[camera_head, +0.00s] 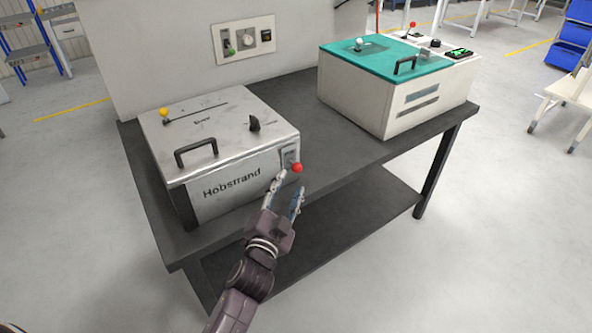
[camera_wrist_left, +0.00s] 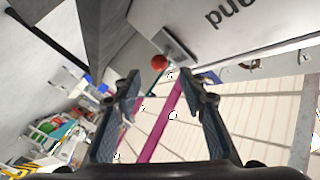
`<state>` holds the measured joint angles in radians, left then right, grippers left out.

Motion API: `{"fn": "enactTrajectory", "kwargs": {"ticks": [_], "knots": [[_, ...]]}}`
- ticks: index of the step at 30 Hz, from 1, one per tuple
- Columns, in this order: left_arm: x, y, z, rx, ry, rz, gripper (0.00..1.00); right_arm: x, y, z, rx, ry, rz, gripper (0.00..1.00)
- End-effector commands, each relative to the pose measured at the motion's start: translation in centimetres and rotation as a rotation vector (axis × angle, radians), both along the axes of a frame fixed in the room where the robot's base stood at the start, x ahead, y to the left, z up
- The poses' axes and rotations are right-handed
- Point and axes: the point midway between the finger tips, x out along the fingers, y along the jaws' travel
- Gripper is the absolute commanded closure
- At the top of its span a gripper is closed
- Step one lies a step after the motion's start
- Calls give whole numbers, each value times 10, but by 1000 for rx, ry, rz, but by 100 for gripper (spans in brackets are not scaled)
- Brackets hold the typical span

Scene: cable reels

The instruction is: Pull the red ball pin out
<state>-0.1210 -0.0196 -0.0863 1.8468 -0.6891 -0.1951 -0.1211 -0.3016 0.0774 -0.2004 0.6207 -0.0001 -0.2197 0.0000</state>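The red ball pin (camera_head: 297,168) sticks out of a small plate at the right end of the front of the grey metal box marked "Hobstrand" (camera_head: 232,184). In the left wrist view the red ball (camera_wrist_left: 159,62) shows just beyond the fingertips, near the gap between them, with its plate on the box (camera_wrist_left: 232,28) behind it. My left gripper (camera_head: 287,186) is open and empty, its fingers pointing at the ball from the front. In the wrist view the two fingers (camera_wrist_left: 166,88) are spread well apart. My right gripper is in neither view.
The box stands on a dark table (camera_head: 305,110) with a lower shelf (camera_head: 350,215). It has a black handle (camera_head: 196,150), a yellow knob (camera_head: 164,112) and a black knob on top. A teal-topped machine (camera_head: 395,85) stands at the back right. A wall panel (camera_head: 243,39) is behind.

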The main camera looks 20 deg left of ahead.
Motion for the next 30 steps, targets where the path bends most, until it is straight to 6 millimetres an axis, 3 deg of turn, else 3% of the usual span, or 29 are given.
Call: {"fn": "enactTrajectory", "kwargs": {"ticks": [4,12,24,30], "knots": [[25,1,2,0,-1,0,62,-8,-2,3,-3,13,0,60],[60,3,1,-2,0,0,62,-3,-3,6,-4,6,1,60],[68,3,0,-2,2,-1,62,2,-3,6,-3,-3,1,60],[67,3,0,-2,2,-1,84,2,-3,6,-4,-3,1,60]]}}
